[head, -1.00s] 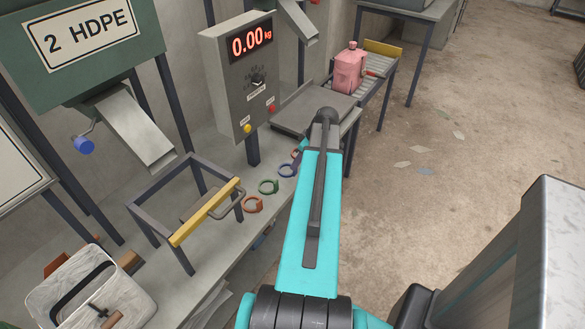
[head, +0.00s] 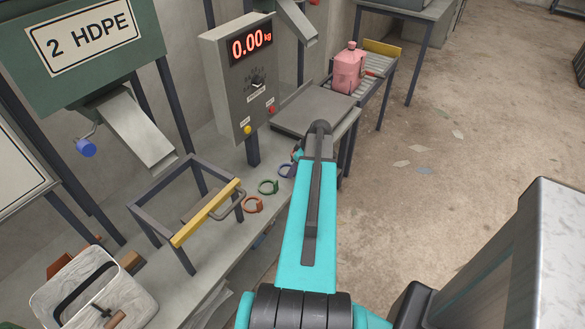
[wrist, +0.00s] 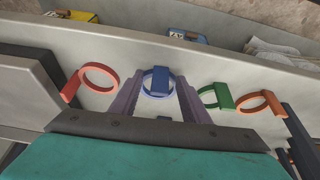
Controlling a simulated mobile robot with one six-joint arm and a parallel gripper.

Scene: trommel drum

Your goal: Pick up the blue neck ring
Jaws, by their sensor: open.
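My gripper (wrist: 157,88) is open, with one finger on each side of the blue ring and nothing held. I cannot tell whether the fingers touch it.
A red ring (wrist: 98,78) lies left of the blue ring in the wrist view. A green ring (wrist: 217,96) and an orange ring (wrist: 262,104) lie close on the right. In the head view, a scale display (head: 240,75) and a yellow-barred frame (head: 205,213) stand nearby.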

